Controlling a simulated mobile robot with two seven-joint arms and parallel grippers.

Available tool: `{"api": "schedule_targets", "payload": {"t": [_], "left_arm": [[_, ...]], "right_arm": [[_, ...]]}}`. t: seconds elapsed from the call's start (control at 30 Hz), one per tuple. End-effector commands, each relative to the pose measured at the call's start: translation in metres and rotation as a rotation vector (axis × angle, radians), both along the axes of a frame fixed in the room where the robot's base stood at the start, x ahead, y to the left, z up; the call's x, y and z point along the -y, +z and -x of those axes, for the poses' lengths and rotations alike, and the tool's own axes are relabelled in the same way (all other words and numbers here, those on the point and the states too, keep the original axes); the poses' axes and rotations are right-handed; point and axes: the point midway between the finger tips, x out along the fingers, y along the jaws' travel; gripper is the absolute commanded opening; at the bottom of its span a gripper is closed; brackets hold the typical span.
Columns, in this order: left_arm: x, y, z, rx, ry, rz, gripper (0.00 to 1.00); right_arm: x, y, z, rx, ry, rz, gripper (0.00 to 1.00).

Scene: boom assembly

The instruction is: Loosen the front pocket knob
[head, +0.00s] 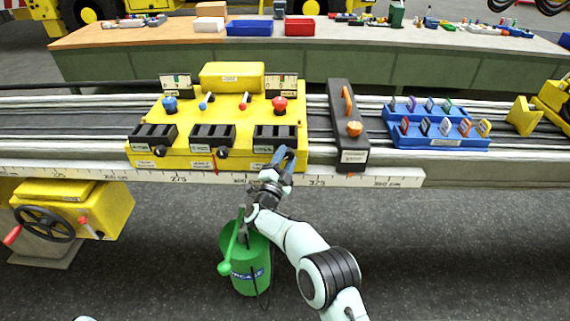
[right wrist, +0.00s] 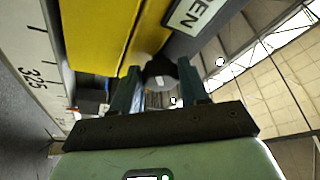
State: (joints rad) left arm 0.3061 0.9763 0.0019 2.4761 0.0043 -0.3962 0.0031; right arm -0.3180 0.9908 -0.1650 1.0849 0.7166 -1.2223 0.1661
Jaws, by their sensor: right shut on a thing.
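A yellow machine carriage (head: 235,110) sits on the rails, with three black open pockets along its front edge. Small dark round knobs show at the front of the left pocket (head: 153,137), the middle pocket (head: 212,135) and the right pocket (head: 274,134). My right gripper (head: 283,157) reaches up to the right pocket, its blue fingers at that pocket's knob (head: 291,153). In the right wrist view the dark knob (right wrist: 161,70) sits between the two fingers (right wrist: 160,90), which are shut on it. The fingers partly hide it. My left gripper is out of view.
A blue rack of small tags (head: 437,141) lies farther right. A ruler strip (head: 390,182) runs along the rail's front.

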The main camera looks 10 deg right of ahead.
Motion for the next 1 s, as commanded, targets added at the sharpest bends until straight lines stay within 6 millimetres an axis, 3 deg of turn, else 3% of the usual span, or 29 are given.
{"api": "schedule_targets", "payload": {"t": [0.4, 1.0], "left_arm": [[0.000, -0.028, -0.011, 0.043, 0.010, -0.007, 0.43], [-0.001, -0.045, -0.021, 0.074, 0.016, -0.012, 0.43]], "right_arm": [[0.003, -0.004, 0.001, -0.106, 0.000, 0.379, 0.14], [0.006, -0.004, 0.002, -0.218, 0.000, 0.760, 0.14]]}}
